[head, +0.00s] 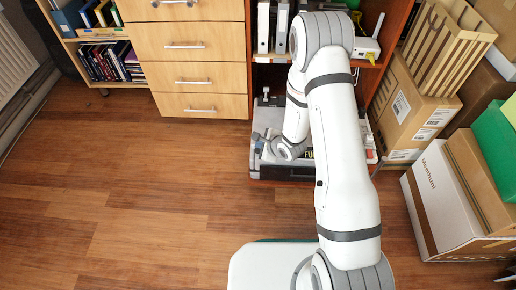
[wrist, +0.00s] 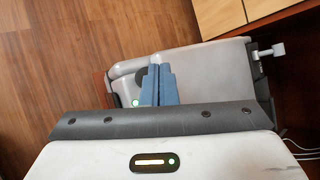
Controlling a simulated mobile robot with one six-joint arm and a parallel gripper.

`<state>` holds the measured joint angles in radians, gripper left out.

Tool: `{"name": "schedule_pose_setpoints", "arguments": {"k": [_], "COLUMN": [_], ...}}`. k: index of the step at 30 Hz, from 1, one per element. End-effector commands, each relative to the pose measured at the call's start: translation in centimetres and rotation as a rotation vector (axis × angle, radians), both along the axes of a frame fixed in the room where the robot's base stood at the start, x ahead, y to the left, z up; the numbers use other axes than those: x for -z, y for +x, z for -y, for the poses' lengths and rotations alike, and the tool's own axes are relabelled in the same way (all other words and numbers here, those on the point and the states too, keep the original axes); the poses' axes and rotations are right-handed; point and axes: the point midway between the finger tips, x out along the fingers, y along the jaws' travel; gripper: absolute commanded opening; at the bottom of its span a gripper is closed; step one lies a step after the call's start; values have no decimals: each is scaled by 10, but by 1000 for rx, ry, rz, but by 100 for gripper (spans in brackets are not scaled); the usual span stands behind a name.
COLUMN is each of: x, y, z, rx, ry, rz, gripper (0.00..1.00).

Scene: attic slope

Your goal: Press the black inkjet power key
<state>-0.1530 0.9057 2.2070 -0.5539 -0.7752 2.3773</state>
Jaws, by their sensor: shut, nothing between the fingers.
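The inkjet printer (head: 270,118) sits low in the orange-brown shelf unit, grey on top with a dark front. My arm covers much of it. In the wrist view its light grey body (wrist: 215,68) lies beyond my gripper. A dark round spot (wrist: 141,74), which looks like the black power key, shows just left of the fingers and is partly covered by them. A small green light (wrist: 135,102) glows nearby. My gripper (wrist: 160,70) is shut and empty, its blue fingers over the printer's panel. I cannot tell whether the tips touch it. In the head view my gripper (head: 258,139) is small.
A wooden drawer unit (head: 190,60) stands left of the shelf unit. Cardboard boxes (head: 410,110) and a white carton (head: 440,205) crowd the right side. A white router (head: 365,48) and binders sit on the shelf above the printer. The wooden floor (head: 130,190) at left is clear.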

Motion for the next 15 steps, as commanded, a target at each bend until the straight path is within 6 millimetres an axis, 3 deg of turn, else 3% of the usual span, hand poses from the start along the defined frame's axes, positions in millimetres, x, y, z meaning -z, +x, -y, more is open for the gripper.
{"name": "schedule_pose_setpoints", "arguments": {"k": [11, 15], "x": [-4, -14], "y": [0, 0], "z": [0, 0], "rx": [0, 1], "ry": [0, 0], "rz": [0, 1], "gripper": [0, 0]}}
